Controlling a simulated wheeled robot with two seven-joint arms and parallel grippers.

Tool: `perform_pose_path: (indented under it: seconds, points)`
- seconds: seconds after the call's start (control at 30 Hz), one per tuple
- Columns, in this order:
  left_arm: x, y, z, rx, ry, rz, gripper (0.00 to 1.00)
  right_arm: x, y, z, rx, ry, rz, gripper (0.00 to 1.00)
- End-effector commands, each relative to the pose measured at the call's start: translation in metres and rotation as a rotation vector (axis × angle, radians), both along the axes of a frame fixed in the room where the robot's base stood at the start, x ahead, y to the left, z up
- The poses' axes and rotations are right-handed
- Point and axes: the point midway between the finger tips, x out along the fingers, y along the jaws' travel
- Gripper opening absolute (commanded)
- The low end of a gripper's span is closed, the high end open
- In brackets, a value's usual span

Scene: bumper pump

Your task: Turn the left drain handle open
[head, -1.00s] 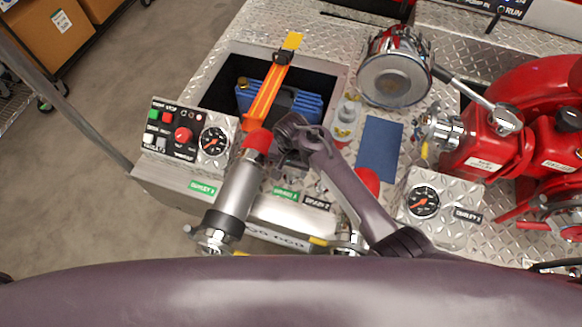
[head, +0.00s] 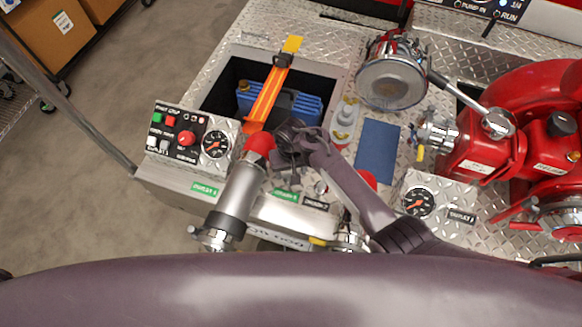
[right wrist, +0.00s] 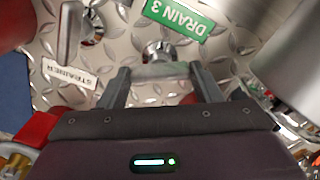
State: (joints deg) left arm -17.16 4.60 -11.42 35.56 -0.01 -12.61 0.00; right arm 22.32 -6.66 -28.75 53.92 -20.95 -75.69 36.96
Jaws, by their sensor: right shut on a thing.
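My right gripper (head: 283,163) is at the front edge of the open well, above the green DRAIN 3 label (head: 285,195). In the right wrist view its two fingers (right wrist: 162,88) are on either side of the grey bar of the left drain handle (right wrist: 160,70), shut on it. The handle's silver stem stands out from the diamond plate beside the DRAIN 3 label (right wrist: 177,32). In the head view my gripper hides this handle. My left gripper is out of view.
The strainer handle (right wrist: 70,30) and its label (right wrist: 69,72) are close beside. A grey outlet pipe with a red end (head: 260,144) stands left of my gripper. A control panel (head: 188,138), white bottle (head: 344,122) and gauge (head: 417,201) are around it.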

Motion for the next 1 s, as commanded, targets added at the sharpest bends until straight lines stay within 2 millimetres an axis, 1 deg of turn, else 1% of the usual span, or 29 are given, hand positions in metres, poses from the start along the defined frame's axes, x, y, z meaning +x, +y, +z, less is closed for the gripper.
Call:
perform_pose_path:
  seconds: [0.03, 0.4, 0.8, 1.0]
  points:
    - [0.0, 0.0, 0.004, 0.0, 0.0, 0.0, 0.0, -0.001, -0.001, 0.001, -0.001, 0.002, 0.044, 0.35]
    - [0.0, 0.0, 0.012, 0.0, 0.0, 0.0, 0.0, -0.001, -0.001, 0.0, -0.002, 0.003, 0.397, 0.35]
    - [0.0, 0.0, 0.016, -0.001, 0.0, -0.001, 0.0, 0.0, -0.001, -0.001, -0.002, 0.003, 0.761, 0.35]
    - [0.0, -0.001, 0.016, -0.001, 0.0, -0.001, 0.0, -0.001, -0.001, -0.001, -0.002, 0.004, 0.902, 0.35]
